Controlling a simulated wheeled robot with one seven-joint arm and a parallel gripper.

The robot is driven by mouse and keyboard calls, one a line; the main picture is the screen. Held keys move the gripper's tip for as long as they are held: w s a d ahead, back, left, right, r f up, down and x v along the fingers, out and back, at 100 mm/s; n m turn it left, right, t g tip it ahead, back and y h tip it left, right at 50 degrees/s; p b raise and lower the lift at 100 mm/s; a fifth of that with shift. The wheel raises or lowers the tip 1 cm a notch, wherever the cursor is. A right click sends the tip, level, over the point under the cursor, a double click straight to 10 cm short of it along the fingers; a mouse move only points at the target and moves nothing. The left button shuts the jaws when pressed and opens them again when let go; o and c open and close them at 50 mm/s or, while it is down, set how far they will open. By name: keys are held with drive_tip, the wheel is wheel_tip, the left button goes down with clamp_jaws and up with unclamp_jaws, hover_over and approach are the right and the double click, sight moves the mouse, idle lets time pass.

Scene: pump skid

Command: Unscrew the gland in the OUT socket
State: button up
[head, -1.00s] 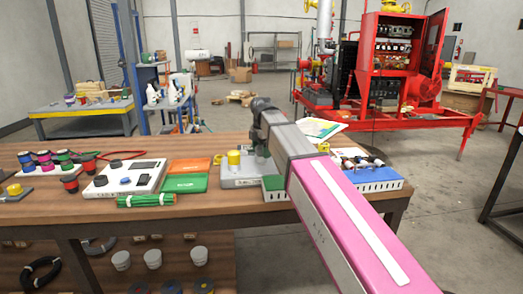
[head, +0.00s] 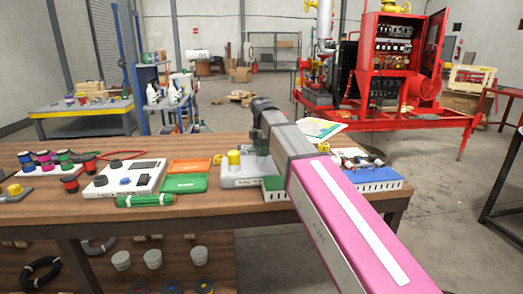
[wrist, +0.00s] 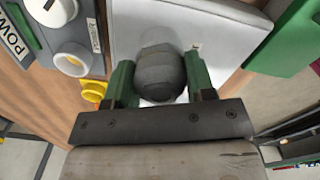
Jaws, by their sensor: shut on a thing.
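The gland is a dark grey rounded, ribbed piece (wrist: 160,75) at the middle of the wrist view. It stands against a light grey box (wrist: 225,28). My gripper (wrist: 161,82) has its green fingers on either side of the gland and is shut on it. The gland's lower end and the socket's lettering are hidden.
A white panel with dials (head: 125,178), green and orange trays (head: 186,183), a green bundle (head: 146,200) and spools (head: 68,184) lie to the left on the bench. A blue box with fittings (head: 375,184) is at right. The wrist view shows a yellow ring (wrist: 93,94) left of the fingers.

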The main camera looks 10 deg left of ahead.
drive_tip(key=n, duration=0.7)
drive_tip(key=o, duration=1)
drive_tip(key=m, duration=0.4)
drive_tip(key=shift+m, duration=0.4)
drive_tip(key=m, duration=0.4)
drive_tip(key=c, duration=1)
drive_tip(key=n, duration=0.4)
